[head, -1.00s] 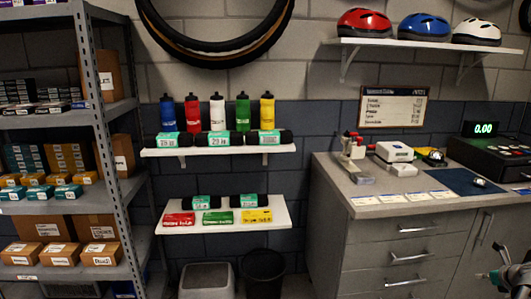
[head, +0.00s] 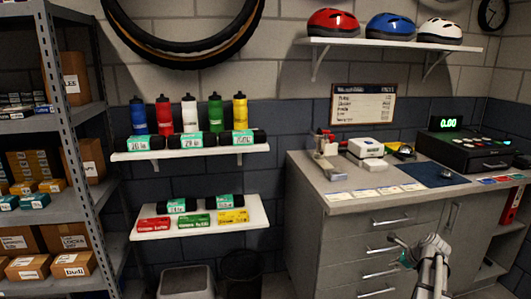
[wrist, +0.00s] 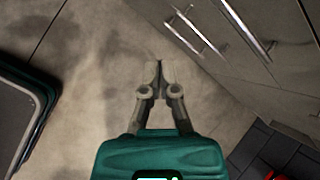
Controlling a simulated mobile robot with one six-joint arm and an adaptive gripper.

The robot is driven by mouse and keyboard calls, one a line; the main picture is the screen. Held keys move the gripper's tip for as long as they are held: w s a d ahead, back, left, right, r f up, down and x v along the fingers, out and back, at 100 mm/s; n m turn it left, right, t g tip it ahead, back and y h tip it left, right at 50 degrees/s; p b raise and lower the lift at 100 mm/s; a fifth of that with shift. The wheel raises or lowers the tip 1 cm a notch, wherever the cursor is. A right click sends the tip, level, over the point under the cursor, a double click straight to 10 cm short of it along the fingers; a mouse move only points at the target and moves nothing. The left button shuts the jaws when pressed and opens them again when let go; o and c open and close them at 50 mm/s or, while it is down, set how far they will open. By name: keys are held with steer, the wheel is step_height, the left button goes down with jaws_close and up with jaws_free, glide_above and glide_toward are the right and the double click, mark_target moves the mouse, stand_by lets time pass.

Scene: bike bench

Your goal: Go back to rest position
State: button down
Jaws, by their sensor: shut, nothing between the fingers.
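My gripper (wrist: 160,70) shows in the wrist view, its two grey fingers closed together with nothing between them. It points down over bare floor, beside the cabinet's drawer handles. Its teal body fills the bottom of that view. In the head view, part of my arm shows at the lower right, in front of the drawer cabinet (head: 345,240). I cannot clearly make out the fingertips there.
The counter (head: 310,182) carries a white device (head: 366,147), cards and a cash register (head: 465,150). Wall shelves hold bottles (head: 190,114) and helmets (head: 390,26). A metal rack (head: 70,125) stands left. Bins (head: 241,272) stand on the floor. Bare floor (wrist: 85,60) lies under my gripper.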

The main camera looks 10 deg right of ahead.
steer(key=w+a+f+n+g, duration=0.1)
steer(key=a+n, duration=0.3)
steer(key=a, duration=0.3)
steer(key=w+a+f+n+g, duration=0.1)
steer(key=w+a+n, duration=0.15)
steer(key=a, duration=0.55)
steer(key=s+a+f+n+g+h, duration=0.1)
steer(key=s+a+n+g, duration=0.3)
steer(key=a+n, duration=0.9)
steer(key=s+a+f+n+g+h, duration=0.1)
steer(key=s+a+n, duration=0.6)
steer(key=a, duration=1)
step_height(320, 180, up, 20)
steer(key=w+n+p, duration=0.1)
steer(key=p, duration=1.8)
steer(key=shift+w, duration=0.25)
